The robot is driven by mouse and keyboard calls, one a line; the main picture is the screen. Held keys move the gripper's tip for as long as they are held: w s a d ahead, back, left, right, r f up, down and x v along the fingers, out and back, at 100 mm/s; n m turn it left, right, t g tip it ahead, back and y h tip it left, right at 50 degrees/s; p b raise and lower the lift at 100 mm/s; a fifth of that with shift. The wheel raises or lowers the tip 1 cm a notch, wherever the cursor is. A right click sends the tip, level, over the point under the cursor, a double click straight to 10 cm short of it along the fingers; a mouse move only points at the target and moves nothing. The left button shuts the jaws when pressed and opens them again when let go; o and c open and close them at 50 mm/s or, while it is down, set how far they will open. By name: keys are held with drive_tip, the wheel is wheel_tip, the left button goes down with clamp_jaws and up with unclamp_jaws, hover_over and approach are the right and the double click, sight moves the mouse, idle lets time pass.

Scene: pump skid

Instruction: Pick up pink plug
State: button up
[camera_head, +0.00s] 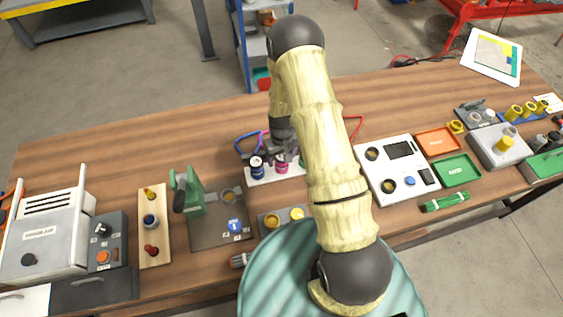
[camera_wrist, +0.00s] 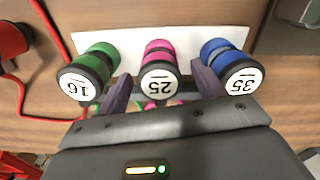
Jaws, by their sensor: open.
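The pink plug (camera_wrist: 158,79), with a dark collar and a white end marked 25, is the middle of three plugs on a white plate (camera_wrist: 125,40). In the wrist view the green plug marked 16 (camera_wrist: 84,78) is left of it and the blue plug marked 35 (camera_wrist: 231,70) right. My gripper (camera_wrist: 161,88) is open, with one finger on each side of the pink plug in that view; I cannot tell whether they touch it. In the head view the pink plug (camera_head: 281,164) shows below my gripper (camera_head: 285,152), and my arm hides part of the plate.
Blue and red cables lie behind the plate. A green clamp fixture (camera_head: 190,192) stands left, and a white panel (camera_head: 397,170) lies right. A small block with yellow caps (camera_head: 272,221) sits in front. The wooden table (camera_head: 110,150) has bare room at the back left.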

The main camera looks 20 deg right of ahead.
idle(0.3)
drive_tip(key=c, duration=1.2)
wheel_tip(320, 180, up, 10)
drive_tip(key=b, duration=0.3)
drive_tip(key=w+f, duration=0.1)
drive_tip(key=w+f+m, duration=0.1)
drive_tip(key=f, duration=0.1)
drive_tip(key=f+m, duration=0.1)
drive_tip(key=shift+w+f, duration=0.2)
drive_tip(key=shift+w, duration=0.2)
drive_tip(key=shift+s, duration=0.1)
